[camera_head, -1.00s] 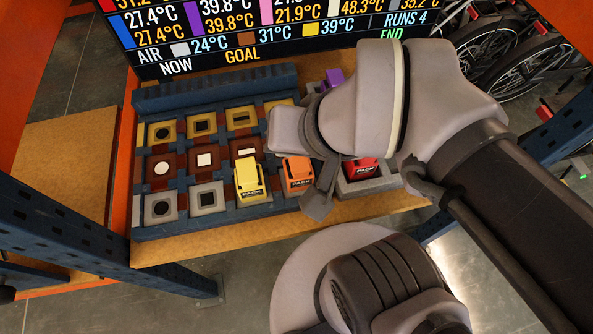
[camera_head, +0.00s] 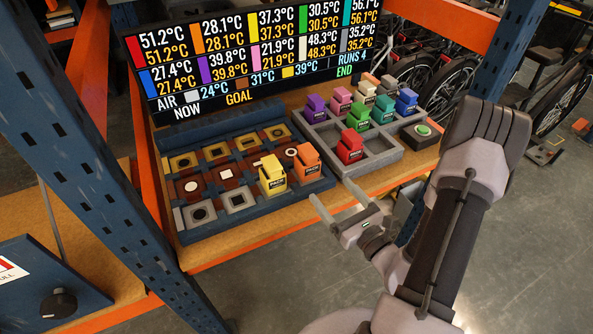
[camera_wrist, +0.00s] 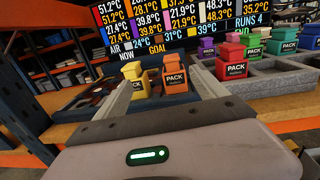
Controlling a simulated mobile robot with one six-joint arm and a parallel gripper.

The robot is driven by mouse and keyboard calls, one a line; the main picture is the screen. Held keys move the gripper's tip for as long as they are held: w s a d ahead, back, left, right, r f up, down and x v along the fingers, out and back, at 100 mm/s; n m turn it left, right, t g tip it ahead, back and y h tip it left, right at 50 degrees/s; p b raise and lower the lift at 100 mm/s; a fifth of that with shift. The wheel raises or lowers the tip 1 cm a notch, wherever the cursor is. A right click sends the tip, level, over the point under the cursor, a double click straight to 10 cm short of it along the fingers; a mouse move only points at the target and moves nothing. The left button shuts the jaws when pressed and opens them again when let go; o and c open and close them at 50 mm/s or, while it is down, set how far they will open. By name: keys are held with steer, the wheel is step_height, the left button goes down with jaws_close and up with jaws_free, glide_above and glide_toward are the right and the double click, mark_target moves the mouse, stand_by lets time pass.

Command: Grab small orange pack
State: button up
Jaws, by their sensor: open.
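The orange pack (camera_head: 307,163) stands upright at the front right of the blue rack (camera_head: 215,229), beside a yellow pack (camera_head: 272,175). It also shows in the wrist view (camera_wrist: 176,88), right of the yellow pack (camera_wrist: 135,86) and between my finger lines. My gripper (camera_head: 329,190) is open and empty, its two fingers apart and pointing at the rack's front right corner. The fingertips are close in front of the orange pack in the head view; I see no contact.
A grey tray (camera_head: 393,157) right of the rack holds a red pack (camera_head: 350,147) and several others in purple, pink, green and blue. A green button box (camera_head: 422,132) is at the right. A temperature display (camera_head: 255,60) stands behind. Blue posts (camera_head: 100,150) frame the left.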

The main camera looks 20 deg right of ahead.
steer(key=d+f+h, duration=0.1)
steer(key=f, duration=0.1)
steer(key=b, duration=0.6)
glide_toward(307, 156)
step_height(307, 156, down, 3)
steer(key=d, duration=0.1)
steer(key=shift+m, duration=0.4)
steer(key=w, duration=0.2)
steer(key=w+r+p, duration=0.1)
steer(key=w, duration=0.3)
steer(key=shift+w+r, duration=0.1)
steer(key=shift+r, duration=0.2)
steer(key=w, duration=0.4)
steer(key=w+f+b, duration=0.1)
steer(key=w, duration=0.1)
steer(key=shift+w, duration=0.1)
jaws_close()
